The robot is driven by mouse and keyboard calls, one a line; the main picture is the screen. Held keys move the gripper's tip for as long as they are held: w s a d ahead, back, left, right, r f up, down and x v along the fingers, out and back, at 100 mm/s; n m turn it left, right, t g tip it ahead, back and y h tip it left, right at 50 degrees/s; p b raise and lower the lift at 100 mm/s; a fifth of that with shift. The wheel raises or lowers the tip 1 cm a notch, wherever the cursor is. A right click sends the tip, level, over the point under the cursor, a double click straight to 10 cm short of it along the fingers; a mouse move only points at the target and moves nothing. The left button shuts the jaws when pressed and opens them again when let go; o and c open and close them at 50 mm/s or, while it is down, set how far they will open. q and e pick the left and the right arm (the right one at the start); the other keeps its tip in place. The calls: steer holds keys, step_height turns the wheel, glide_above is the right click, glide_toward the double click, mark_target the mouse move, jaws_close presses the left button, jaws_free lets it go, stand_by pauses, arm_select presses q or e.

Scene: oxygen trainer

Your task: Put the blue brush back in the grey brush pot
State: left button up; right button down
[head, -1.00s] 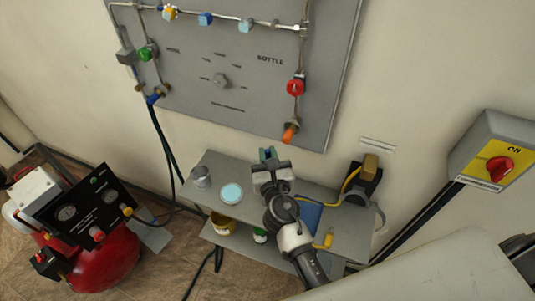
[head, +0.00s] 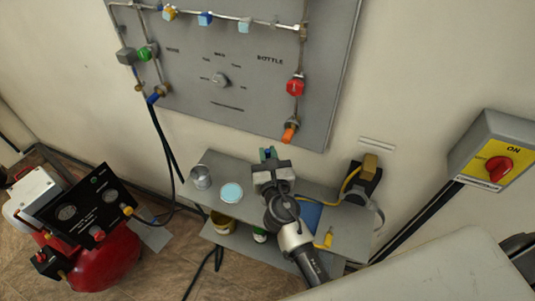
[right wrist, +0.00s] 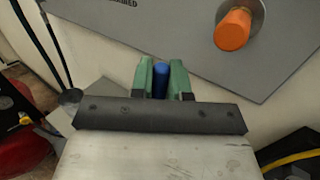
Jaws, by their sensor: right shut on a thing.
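My right gripper (head: 268,154) is above the back part of the small grey shelf (head: 330,205). In the right wrist view its green fingers (right wrist: 161,75) are shut on the blue brush (right wrist: 161,82). Only a short blue piece of the brush shows between the fingers; the rest is hidden. The grey brush pot (head: 201,178) stands upright at the left end of the shelf top, to the left of the gripper and apart from it. My left gripper is not in view.
A round light-blue-topped tin (head: 231,192) stands between the pot and my right gripper. A yellow pot (head: 221,224) is on the lower shelf. A blue flat thing (head: 311,214) and a yellow item (head: 327,238) lie right of my arm. The panel's orange knob (head: 289,132) is close behind.

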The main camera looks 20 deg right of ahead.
steer(key=shift+f, duration=0.15)
steer(key=shift+f+b, duration=2.85)
steer(key=c, duration=1)
jaws_free()
steer(key=s+b, duration=0.1)
steer(key=s, duration=0.2)
steer(key=s+a, duration=0.1)
steer(key=s, duration=0.3)
steer(key=s+b, duration=0.1)
steer(key=s, duration=0.2)
steer(key=shift+s+a+f+b, duration=0.1)
steer(key=shift+s+a+b, duration=0.1)
steer(key=shift+s+b, duration=0.15)
steer(key=shift+d, duration=0.1)
